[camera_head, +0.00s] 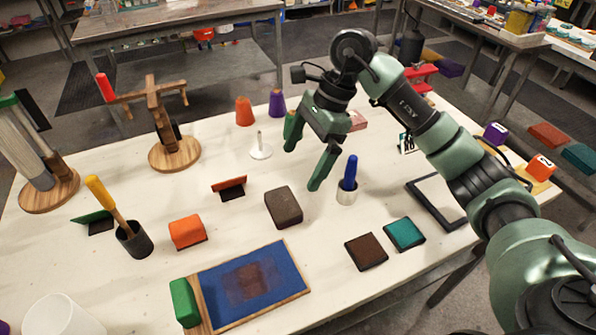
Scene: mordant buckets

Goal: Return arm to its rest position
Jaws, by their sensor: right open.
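My right arm comes in from the right edge and reaches over the white table. Its green gripper (301,169) is open, with its two fingers spread wide and pointing down toward the tabletop. Nothing shows between the fingers. A dark grey block (283,207) lies on the table below and left of the fingers. My left gripper is not in view.
The white table (330,270) carries wooden stands (174,153), a blue framed panel (250,285), a dark cup (134,240) with a yellow-handled tool, an orange block (187,231), brown (366,251) and teal (405,233) pads, and a black frame under my right arm.

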